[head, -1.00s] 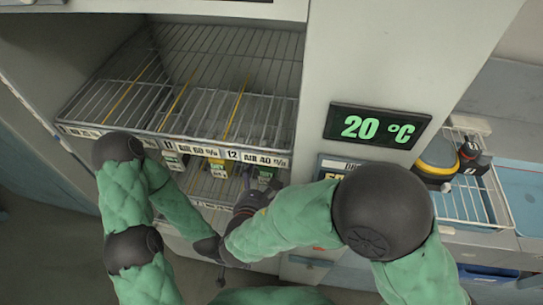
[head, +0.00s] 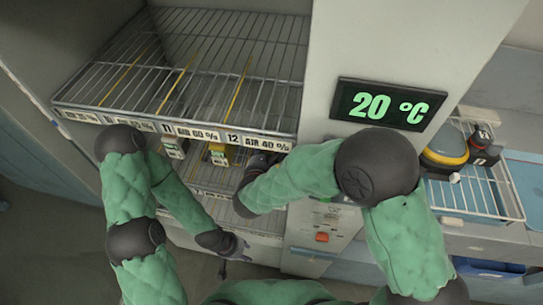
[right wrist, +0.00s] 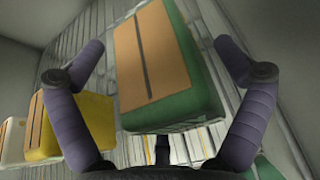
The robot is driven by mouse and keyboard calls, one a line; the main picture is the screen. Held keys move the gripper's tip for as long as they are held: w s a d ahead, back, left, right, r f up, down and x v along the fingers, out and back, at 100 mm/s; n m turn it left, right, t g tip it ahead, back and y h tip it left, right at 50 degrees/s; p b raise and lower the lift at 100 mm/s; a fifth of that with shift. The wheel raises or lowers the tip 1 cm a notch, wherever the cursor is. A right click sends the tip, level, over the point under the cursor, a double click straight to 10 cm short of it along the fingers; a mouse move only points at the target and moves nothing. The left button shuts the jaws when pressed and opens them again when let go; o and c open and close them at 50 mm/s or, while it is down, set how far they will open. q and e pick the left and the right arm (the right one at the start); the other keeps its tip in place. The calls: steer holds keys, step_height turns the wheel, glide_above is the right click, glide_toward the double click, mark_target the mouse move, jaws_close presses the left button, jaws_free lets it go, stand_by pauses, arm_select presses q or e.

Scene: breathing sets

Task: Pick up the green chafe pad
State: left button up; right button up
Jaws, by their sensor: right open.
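The green chafe pad (right wrist: 165,65), a green block with a tan face and a dark slit, fills the middle of the right wrist view. My right gripper (right wrist: 158,45) is open, with one finger on each side of the pad and visible gaps. In the head view, my right gripper (head: 260,165) reaches in under the upper rack and is partly hidden; I cannot make out the green pad there. My left gripper (head: 234,254) hangs low in front of the cabinet, away from the packs; its jaws are too small to read.
A yellow pack (right wrist: 80,122) stands left of the green pad, with a white one (right wrist: 14,140) beyond it. The wire upper rack (head: 200,75) is empty and overhangs the lower shelf. A cabinet panel with a 20 °C display (head: 388,104) stands to the right.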

steer(key=shift+w, duration=0.1)
steer(key=shift+c, duration=0.3)
steer(key=c, duration=1.5)
steer(key=shift+o, duration=0.2)
